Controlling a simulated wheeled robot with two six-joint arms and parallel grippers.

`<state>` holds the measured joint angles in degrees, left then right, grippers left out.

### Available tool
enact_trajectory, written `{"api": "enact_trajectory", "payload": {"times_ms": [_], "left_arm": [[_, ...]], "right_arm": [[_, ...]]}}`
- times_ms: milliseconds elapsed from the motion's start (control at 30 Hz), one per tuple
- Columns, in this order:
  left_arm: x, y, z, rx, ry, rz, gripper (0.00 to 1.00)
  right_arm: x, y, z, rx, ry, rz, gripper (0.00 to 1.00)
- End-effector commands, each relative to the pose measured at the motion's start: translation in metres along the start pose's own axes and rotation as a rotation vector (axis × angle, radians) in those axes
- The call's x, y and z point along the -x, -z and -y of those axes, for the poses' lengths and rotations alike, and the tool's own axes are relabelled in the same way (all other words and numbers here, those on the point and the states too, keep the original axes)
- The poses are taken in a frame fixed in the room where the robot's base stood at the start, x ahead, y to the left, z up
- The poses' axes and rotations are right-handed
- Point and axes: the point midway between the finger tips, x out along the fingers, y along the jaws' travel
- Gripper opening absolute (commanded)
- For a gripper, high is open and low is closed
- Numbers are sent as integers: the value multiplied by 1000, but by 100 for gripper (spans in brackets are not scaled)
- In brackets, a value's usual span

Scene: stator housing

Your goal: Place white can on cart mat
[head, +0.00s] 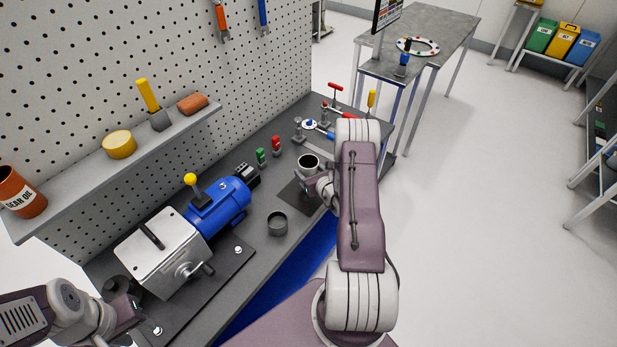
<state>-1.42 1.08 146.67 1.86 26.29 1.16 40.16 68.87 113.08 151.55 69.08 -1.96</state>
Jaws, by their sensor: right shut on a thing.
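A can with a pale rim and dark inside (308,163) stands upright near the middle of the workbench. My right gripper (318,183) is at the can's near right side and is shut on it. The wrist partly hides the fingers and the can's lower part. A dark square mat (292,196) lies on the bench just in front of the can. From this view I cannot tell whether the can touches anything below it. My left gripper (122,292) is low at the left, beside the grey machine housing. Its finger opening is not clear.
A dark grey cup (277,223) stands near the bench's front edge. A blue motor (220,203) and a grey housing (163,250) fill the left part. Green (261,157) and red (276,146) small parts stand behind the can. A shelf (75,190) overhangs the back.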

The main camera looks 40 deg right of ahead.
Motion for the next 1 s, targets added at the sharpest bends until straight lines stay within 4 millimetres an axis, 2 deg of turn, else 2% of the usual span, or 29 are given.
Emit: {"api": "enact_trajectory", "payload": {"times_ms": [167, 300, 400, 767, 800, 867, 1000], "left_arm": [[2, 0, 0, 0, 0, 0, 36], [8, 1, 0, 0, 0, 0, 36], [9, 1, 0, 0, 0, 0, 36], [3, 0, 0, 0, 0, 0, 36], [5, 0, 0, 0, 0, 0, 36], [5, 0, 0, 0, 0, 0, 36], [5, 0, 0, 0, 0, 0, 36]], "right_arm": [[-5, 4, 1, -1, -1, -1, 16], [-14, 27, 0, -1, -1, -3, 16], [-18, 36, 0, 0, 0, 0, 16], [-21, 42, 0, 1, 0, 1, 16], [-20, 41, 0, 1, 0, 0, 69], [-20, 40, 0, 1, -1, 0, 83], [-20, 40, 0, 1, -1, 0, 83]]}}
